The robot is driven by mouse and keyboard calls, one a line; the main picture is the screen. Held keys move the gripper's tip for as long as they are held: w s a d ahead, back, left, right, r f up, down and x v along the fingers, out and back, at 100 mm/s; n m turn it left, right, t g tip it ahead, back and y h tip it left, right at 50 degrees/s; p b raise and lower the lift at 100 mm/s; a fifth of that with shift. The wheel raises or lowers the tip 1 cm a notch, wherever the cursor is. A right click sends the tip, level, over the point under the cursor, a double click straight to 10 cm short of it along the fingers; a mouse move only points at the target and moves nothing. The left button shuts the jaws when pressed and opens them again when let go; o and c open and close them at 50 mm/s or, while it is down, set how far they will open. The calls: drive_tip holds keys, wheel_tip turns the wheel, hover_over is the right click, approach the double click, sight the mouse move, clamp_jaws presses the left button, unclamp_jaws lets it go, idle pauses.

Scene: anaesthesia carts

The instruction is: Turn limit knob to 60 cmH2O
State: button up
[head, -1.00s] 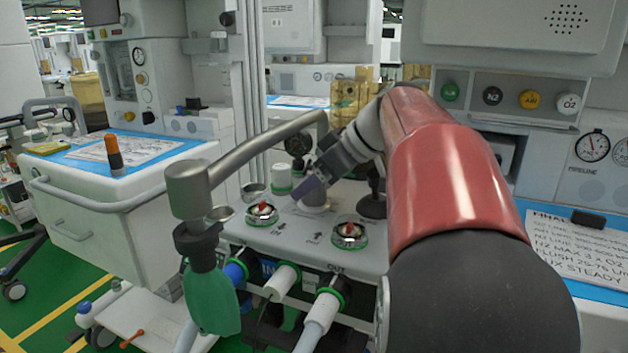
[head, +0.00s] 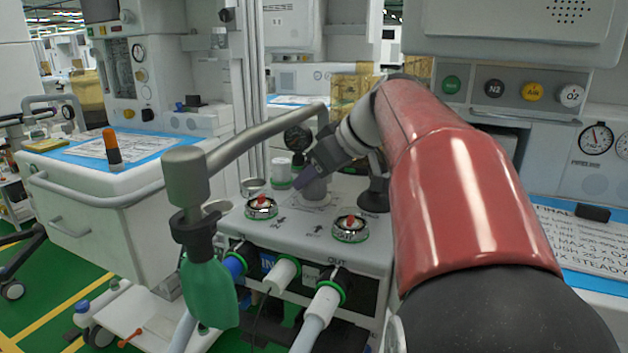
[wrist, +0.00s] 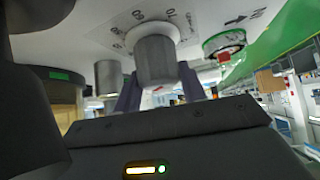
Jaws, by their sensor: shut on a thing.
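The limit knob is a grey cylinder (head: 315,188) standing on the white top panel of the absorber block, beneath my gripper. In the wrist view the knob (wrist: 154,60) sits between my two dark fingers, one on each side. Printed scale numbers curve around its base on the panel; they appear upside down and are partly blurred, so I cannot tell the exact setting. My gripper (head: 307,176) is shut on the knob, reaching it from the upper right. The fingers hide part of the knob in the head view.
Two round valves with red centres (head: 261,207) (head: 350,228) sit on the panel front. A grey bent pipe (head: 260,140) with a green bag (head: 209,292) stands at left. A black gauge (head: 297,138) and a white canister (head: 281,170) are behind.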

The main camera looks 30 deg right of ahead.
drive_tip(key=m+h+b, duration=0.1)
drive_tip(key=m+h, duration=0.2)
drive_tip(key=m, duration=0.1)
drive_tip(key=shift+t, duration=0.4)
drive_tip(key=m+g+h, duration=0.1)
drive_tip(key=m+h, duration=0.3)
drive_tip(key=m, duration=0.2)
drive_tip(key=shift+h, duration=0.3)
drive_tip(key=o, duration=1)
